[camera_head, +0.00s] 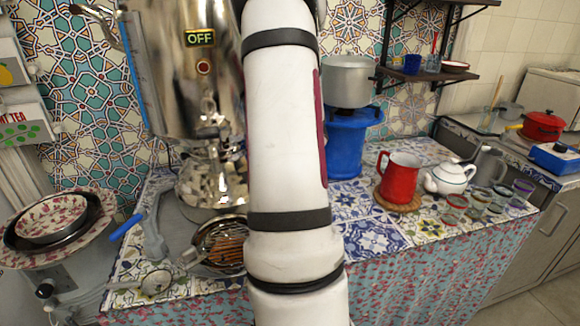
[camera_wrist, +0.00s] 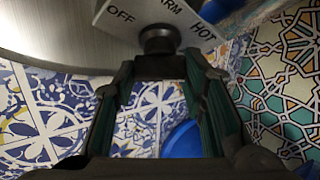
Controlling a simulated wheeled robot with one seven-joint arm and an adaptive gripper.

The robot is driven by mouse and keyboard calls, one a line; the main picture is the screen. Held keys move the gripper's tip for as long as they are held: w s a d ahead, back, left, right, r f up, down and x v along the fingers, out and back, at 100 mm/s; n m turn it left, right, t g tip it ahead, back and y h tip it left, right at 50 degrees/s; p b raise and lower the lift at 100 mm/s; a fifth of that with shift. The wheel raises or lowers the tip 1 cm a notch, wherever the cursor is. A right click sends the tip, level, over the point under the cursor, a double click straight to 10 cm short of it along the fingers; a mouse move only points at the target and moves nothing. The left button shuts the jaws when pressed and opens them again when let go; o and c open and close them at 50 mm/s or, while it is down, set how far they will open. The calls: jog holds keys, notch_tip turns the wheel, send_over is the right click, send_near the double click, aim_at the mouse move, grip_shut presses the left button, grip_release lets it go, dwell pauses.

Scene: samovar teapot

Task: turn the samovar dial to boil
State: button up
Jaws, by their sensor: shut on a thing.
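The large shiny samovar (camera_head: 180,90) stands on the tiled counter at left centre in the head view. Its display reads "OFF" in green, above a small red round light (camera_head: 203,68). In the wrist view, a label plate (camera_wrist: 130,17) at the top reads "OFF", a partly hidden "ARM" and "HOT"; no boil mark is readable. The dark dial (camera_wrist: 158,38) is below those words. My gripper (camera_wrist: 158,66) is shut on the dial, with one finger on each side of it. In the head view my arm hides the gripper and the dial.
A blue stove (camera_head: 345,140) with a grey pot stands right of my arm. A red jug (camera_head: 399,178), a white teapot (camera_head: 449,177) and several glasses are on the counter's right. A strainer-like bowl (camera_head: 220,245) sits below the samovar. A wall shelf (camera_head: 430,75) is at upper right.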

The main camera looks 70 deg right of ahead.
jog(key=shift+s+r+m+g+y+p, duration=0.2)
jog(key=shift+m+g+y+p, duration=0.45)
jog(key=shift+p, duration=2.2)
jog(key=m+y+p, duration=0.1)
jog(key=m+p, duration=0.1)
jog(key=p, duration=0.2)
jog(key=shift+w+f, duration=0.1)
jog(key=shift+d+f+m+g+y+p, duration=0.15)
jog(key=shift+m+g+y+p, duration=0.3)
jog(key=shift+m+p, duration=0.35)
jog(key=shift+w+m+y, duration=0.15)
jog(key=shift+m+y, duration=0.5)
jog(key=shift+y, duration=0.05)
jog(key=o, duration=1.2)
jog(key=shift+c, duration=0.2)
